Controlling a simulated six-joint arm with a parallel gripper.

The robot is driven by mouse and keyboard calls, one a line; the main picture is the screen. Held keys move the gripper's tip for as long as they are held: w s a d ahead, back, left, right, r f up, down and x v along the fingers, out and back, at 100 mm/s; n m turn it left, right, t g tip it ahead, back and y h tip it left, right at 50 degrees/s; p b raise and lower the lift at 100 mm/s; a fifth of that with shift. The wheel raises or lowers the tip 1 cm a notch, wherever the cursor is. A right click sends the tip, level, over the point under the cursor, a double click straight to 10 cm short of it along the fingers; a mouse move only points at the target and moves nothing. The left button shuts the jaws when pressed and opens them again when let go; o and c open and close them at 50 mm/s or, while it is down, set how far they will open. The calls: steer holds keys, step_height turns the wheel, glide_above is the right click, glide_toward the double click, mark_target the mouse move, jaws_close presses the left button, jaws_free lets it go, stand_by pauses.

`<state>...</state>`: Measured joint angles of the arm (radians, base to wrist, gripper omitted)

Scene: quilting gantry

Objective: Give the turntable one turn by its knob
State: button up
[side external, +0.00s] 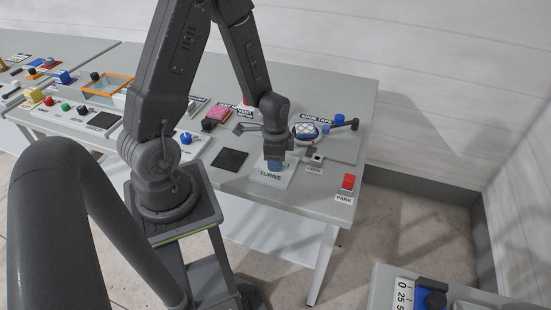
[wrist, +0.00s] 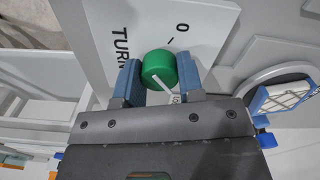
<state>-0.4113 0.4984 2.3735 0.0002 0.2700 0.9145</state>
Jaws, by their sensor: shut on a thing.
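A round green knob (wrist: 158,65) stands on a white plate (wrist: 199,35) marked TURNS, with a 0 and a tick line. In the side view my gripper (side external: 275,164) points down over the TURNS plate (side external: 271,176) and hides the knob. A round grey disc (wrist: 262,84) lies right of the plate in the wrist view, with a blue-framed gridded piece (wrist: 287,96) on it.
A small LOCK fixture (side external: 317,158) and a red PARK button (side external: 348,181) sit right of the TURNS plate. A dark square pad (side external: 230,159) and a blue knob (side external: 186,138) lie left. The gridded blue piece (side external: 305,130) stands behind my gripper.

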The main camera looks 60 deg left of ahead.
steer(key=shift+m, duration=0.6)
steer(key=o, duration=0.9)
step_height(320, 180, up, 14)
steer(key=shift+f, duration=0.1)
stand_by(0.5)
